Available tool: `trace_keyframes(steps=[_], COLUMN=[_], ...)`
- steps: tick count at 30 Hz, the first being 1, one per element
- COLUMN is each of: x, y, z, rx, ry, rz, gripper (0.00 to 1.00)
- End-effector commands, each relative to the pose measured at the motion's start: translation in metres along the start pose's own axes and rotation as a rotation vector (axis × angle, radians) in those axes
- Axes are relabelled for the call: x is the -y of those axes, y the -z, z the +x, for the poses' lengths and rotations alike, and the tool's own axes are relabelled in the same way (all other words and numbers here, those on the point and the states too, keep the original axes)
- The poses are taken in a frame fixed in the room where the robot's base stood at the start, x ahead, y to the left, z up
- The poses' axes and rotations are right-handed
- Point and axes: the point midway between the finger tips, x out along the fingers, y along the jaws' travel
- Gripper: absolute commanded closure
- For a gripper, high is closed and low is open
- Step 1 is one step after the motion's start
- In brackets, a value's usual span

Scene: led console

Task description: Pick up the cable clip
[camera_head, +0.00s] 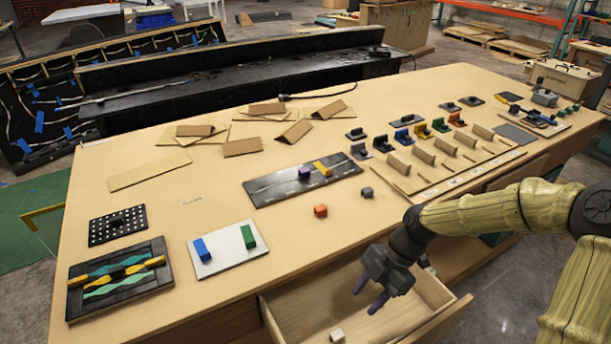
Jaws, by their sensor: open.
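My gripper (368,294) has dark jaws with purple fingertips. It is open and empty, pointing down over the open drawer (402,291) at the table's front. A small pale block (337,335) lies on the drawer floor, below and left of my fingertips. I cannot tell for sure which thing is the cable clip.
An orange cube (320,211) and a grey cube (367,192) sit on the tabletop (290,235) behind the drawer. A dark strip (265,190) holds purple and yellow blocks. A white plate (217,261) carries blue and green blocks. Bare tabletop lies around the cubes.

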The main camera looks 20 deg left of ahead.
Motion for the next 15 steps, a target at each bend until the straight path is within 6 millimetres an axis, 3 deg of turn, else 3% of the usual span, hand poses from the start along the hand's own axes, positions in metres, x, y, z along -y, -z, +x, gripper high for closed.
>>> trace_keyframes(steps=[15], x=[0.0035], y=[-0.0003], z=[-0.0017], rx=[0.017], ry=[0.003], rz=[0.043], gripper=[0.58])
